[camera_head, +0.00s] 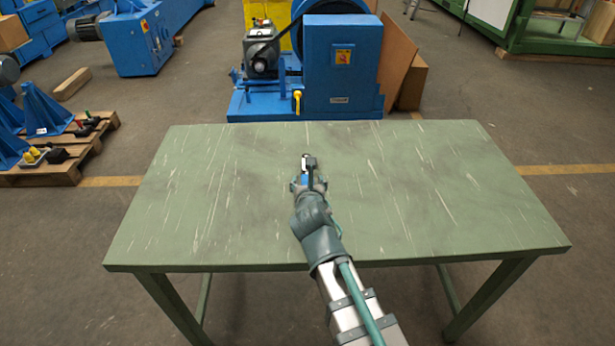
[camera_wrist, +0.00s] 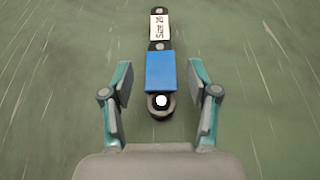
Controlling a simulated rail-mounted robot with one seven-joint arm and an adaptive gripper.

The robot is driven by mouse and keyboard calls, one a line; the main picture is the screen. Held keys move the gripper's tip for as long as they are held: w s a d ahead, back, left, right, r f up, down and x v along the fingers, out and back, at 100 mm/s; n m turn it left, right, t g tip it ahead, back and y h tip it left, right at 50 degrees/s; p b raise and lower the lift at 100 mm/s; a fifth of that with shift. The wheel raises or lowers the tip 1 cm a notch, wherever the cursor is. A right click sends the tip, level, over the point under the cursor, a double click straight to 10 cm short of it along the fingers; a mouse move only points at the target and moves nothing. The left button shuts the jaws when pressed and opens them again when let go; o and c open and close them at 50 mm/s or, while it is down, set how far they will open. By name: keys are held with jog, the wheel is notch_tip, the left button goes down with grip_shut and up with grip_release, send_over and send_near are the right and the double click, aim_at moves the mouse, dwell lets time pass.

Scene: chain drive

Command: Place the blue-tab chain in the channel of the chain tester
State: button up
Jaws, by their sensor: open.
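The blue-tab chain (camera_wrist: 160,72) lies on the green table in the wrist view. It is a short dark chain with a blue tab at its near end and a white label that seems to read "Size 29". It also shows small in the head view (camera_head: 307,160), partly hidden by my gripper. My gripper (camera_wrist: 160,78) is open in the wrist view, with one finger on each side of the blue tab and a gap on both sides. In the head view my gripper (camera_head: 308,180) is over the middle of the table. I cannot make out a chain tester with a channel.
The green table (camera_head: 440,200) is scratched and otherwise bare, with free room left and right. A blue machine (camera_head: 342,70) stands on the floor behind it. A wooden pallet (camera_head: 70,160) with blue parts is at the left, and brown boards (camera_head: 396,60) lean behind.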

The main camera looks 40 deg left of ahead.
jog(key=shift+o, duration=0.4)
jog(key=v, duration=0.5)
jog(key=shift+s+d+r, duration=0.2)
jog(key=shift+s+d, duration=0.05)
